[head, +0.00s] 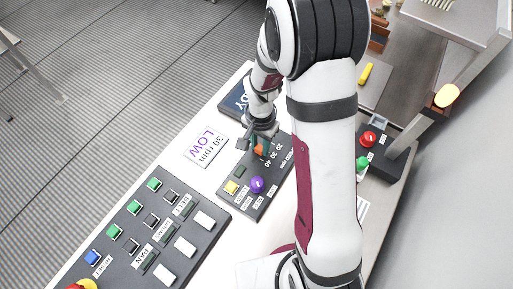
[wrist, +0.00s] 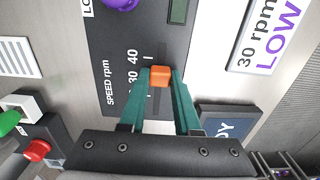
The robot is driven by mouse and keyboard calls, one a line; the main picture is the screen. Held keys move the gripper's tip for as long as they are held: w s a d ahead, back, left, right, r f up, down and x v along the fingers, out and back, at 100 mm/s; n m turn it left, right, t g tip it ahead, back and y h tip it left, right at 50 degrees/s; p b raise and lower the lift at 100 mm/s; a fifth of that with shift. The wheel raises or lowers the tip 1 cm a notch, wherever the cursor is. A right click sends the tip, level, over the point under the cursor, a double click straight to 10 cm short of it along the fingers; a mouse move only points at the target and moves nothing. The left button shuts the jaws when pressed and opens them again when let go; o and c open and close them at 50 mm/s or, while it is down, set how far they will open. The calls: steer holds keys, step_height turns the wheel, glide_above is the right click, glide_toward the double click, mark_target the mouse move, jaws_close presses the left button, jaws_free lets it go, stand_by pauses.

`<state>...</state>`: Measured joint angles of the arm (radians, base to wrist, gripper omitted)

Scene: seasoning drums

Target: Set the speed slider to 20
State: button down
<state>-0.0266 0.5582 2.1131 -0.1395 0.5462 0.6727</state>
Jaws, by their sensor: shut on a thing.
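The orange speed slider knob (wrist: 160,76) stands on a dark grey panel (wrist: 110,45) marked SPEED rpm. In the wrist view it is level with the 30 mark, just below the 40 mark; the 20 label is hidden behind a finger there. In the head view the orange knob (head: 259,149) shows under the wrist, beside the labels 20, 30, 40. My gripper (wrist: 161,84) has its two green fingers on either side of the knob, shut on it. The gripper also shows in the head view (head: 256,142), partly hidden by the wrist.
A purple knob (head: 257,184) and yellow button (head: 232,187) share the panel. A 30 rpm LOW card (head: 207,147) lies beside it, and a dark blue sign (head: 235,101) stands behind. A larger button panel (head: 120,255) is nearer, left. Red (head: 368,138) and green (head: 362,163) buttons are right.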

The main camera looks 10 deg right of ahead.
steer(key=w+d, duration=0.3)
steer(key=c, duration=0.6)
jaws_free()
step_height(320, 180, up, 16)
